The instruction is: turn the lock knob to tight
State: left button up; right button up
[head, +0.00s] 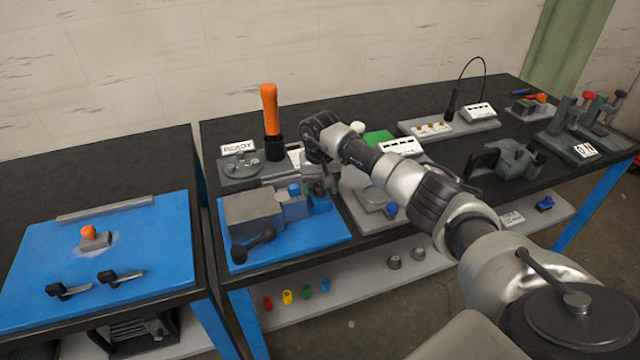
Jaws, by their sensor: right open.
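My right arm reaches in from the lower right, and its gripper (321,190) points down over the right part of the blue mat (300,237). Its fingers are small in the picture and partly merge with the fixture there. On the mat stands a grey block (253,213) with a blue-topped slide piece (293,192) at its right, close beside the gripper. A black handle with a ball end (268,236) lies in front of the block. No marking for tight is readable, and I cannot tell which part is the lock knob. My left gripper is out of view.
An orange-handled tool (270,110) stands upright behind, beside a READY sign (237,148). A grey plate with a round disc (375,196) lies to the right. A second blue mat (150,235) holds an orange knob (88,232) and two black-handled levers.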

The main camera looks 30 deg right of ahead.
jog(key=shift+f, duration=0.1)
jog(key=shift+c, duration=1)
jog(key=c, duration=0.7)
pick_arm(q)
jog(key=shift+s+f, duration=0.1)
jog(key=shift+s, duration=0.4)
pick_arm(e)
jog(key=shift+c, duration=0.2)
